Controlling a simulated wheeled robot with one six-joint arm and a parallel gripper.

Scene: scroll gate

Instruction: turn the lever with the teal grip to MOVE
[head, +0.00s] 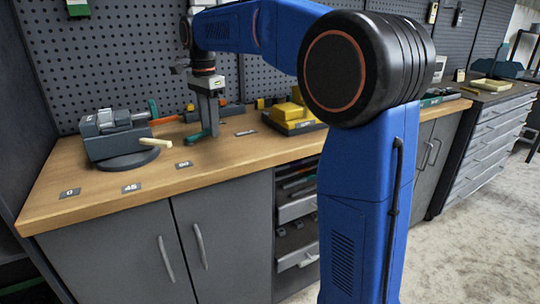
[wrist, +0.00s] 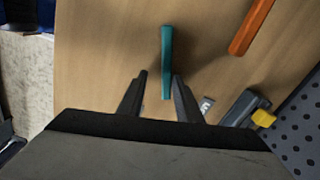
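The teal grip (wrist: 167,50) is a narrow straight bar over the wooden bench top. In the wrist view its near end reaches between the two dark fingers of my gripper (wrist: 160,80), which stand apart on either side. The fingers look open, and I see no contact with the bar. In the head view the teal grip (head: 196,137) shows just below and left of my gripper (head: 209,128), low over the bench. The lever's base and any MOVE marking cannot be made out.
A grey vise (head: 115,135) with a cream handle stands on the bench at left, near small number labels. An orange bar (wrist: 252,25) lies right of the teal grip. Yellow blocks (head: 290,113) stand to the right. A pegboard (head: 120,60) rises behind.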

